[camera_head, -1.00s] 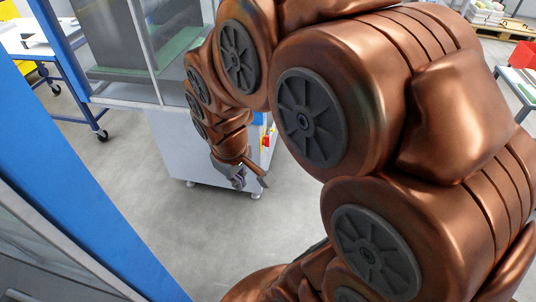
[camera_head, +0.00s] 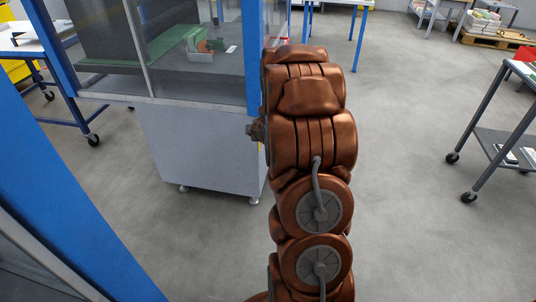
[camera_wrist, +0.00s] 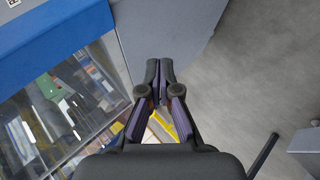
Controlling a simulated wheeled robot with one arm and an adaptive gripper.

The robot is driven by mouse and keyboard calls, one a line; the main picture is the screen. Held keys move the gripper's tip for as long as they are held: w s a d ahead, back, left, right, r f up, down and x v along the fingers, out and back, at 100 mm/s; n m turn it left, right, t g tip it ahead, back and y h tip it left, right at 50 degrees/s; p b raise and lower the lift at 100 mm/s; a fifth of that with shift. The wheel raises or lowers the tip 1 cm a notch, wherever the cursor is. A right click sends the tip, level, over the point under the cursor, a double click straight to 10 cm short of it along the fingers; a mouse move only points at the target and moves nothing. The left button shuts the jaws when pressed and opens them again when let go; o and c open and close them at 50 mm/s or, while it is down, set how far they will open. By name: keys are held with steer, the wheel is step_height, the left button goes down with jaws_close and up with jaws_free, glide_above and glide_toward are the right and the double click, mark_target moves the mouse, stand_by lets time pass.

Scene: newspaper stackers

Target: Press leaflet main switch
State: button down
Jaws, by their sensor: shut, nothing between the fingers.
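The leaflet machine has a grey lower cabinet (camera_head: 205,147) and a glazed, blue-framed upper part in the head view. My arm stands in front of its right edge and hides the side where the red and yellow main switch showed earlier. My gripper (camera_wrist: 160,82) is shut and empty in the wrist view, its fingers together beside the machine's grey panel (camera_wrist: 165,28) and blue frame (camera_wrist: 70,55). A yellow strip shows between the finger links. I cannot tell whether it belongs to the switch, or whether the fingers touch anything.
A dark wheeled cart (camera_head: 491,150) stands at the right, and a blue-legged table (camera_head: 361,38) stands behind my arm. A blue trolley (camera_head: 65,95) is at the left. A blue post (camera_head: 75,200) stands close at left front. Grey floor (camera_head: 400,130) is clear between my arm and the cart.

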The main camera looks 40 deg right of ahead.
steer(key=s+d+f+n+t+b, duration=0.1)
steer(key=d+f+n+t+b, duration=0.2)
steer(key=f, duration=0.7)
steer(key=s+d+f+n+t+b, duration=0.2)
steer(key=d+f+t+b, duration=0.3)
steer(key=f, duration=0.6)
steer(key=d+n+b, duration=0.1)
steer(key=d+b, duration=0.1)
steer(key=b, duration=0.1)
steer(key=shift+d+f+t+y+b, duration=0.15)
steer(key=shift+d+t+y+b, duration=0.1)
steer(key=shift+t+y+b, duration=0.1)
steer(key=w+d+b, duration=0.3)
steer(key=w+d, duration=0.2)
steer(key=w, duration=0.7)
steer(key=shift+f, duration=0.1)
